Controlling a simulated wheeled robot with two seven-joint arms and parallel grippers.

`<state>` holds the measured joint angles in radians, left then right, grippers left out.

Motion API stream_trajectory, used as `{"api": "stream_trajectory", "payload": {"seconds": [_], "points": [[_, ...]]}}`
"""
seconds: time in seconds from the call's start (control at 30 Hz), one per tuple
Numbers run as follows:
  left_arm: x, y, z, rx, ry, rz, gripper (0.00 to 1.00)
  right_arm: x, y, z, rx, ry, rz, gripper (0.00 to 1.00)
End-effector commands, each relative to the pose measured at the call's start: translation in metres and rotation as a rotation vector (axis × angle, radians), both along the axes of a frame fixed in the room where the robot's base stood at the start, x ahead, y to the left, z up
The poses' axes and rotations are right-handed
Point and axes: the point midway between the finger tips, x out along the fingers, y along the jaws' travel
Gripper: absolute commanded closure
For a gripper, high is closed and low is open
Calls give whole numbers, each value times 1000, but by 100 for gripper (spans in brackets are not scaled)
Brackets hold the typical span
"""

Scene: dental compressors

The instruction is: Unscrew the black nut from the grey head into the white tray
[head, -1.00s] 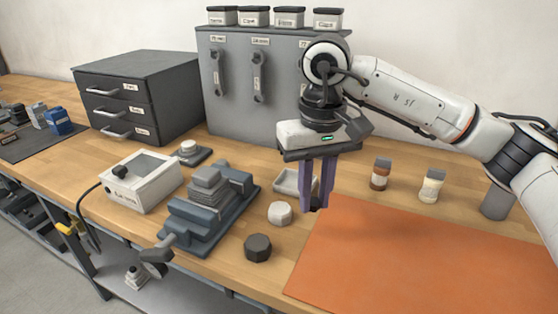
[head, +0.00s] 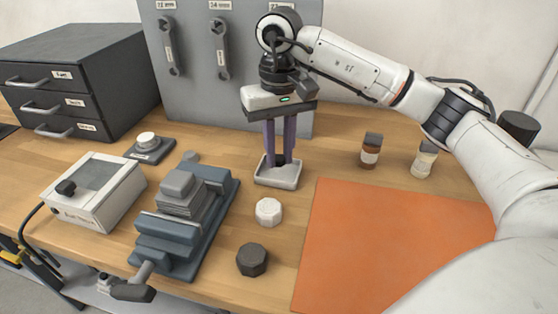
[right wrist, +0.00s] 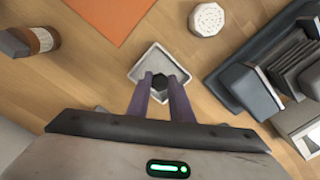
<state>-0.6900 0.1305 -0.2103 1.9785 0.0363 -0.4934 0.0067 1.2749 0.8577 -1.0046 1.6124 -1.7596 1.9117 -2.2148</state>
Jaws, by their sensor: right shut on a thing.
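My right gripper (head: 281,162) points down over the white tray (head: 291,184). In the right wrist view, its purple fingers (right wrist: 160,82) are shut on a small black nut (right wrist: 159,84), with the tray (right wrist: 146,66) behind it. The nut is hard to see in the head view. I cannot tell whether the nut touches the tray floor. The grey finned head (head: 181,187) sits in the blue-grey vise (head: 168,232) at left; no nut shows on it. My left gripper is not in view.
A white round knob (head: 268,212) and a dark one (head: 252,259) stand between vise and orange mat (head: 385,245). Two small bottles (head: 371,149) stand at back right. A grey tool panel (head: 190,60) rises behind.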

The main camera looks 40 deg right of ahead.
Motion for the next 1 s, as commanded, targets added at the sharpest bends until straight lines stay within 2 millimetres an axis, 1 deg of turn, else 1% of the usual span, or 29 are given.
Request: {"api": "stream_trajectory", "payload": {"seconds": [0.03,0.1,0.17,0.4,0.53,0.57,0.63,0.67,0.9,1.0], "points": [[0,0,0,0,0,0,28,-1,0,-9,-1,4,0,100],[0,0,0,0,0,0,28,-1,0,-20,0,4,0,100],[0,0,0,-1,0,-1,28,-1,0,-24,0,2,0,100],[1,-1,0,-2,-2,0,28,0,0,-25,-1,0,0,100],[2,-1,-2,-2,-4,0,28,0,0,-30,-1,1,0,100],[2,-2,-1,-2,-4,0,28,0,0,-28,-1,1,0,75],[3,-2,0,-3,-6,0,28,0,0,-28,-1,1,0,64],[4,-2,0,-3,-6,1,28,0,0,-28,-1,1,0,61],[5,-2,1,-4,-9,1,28,0,0,-28,-1,1,0,61],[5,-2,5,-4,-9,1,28,0,0,-23,0,1,0,61]]}}
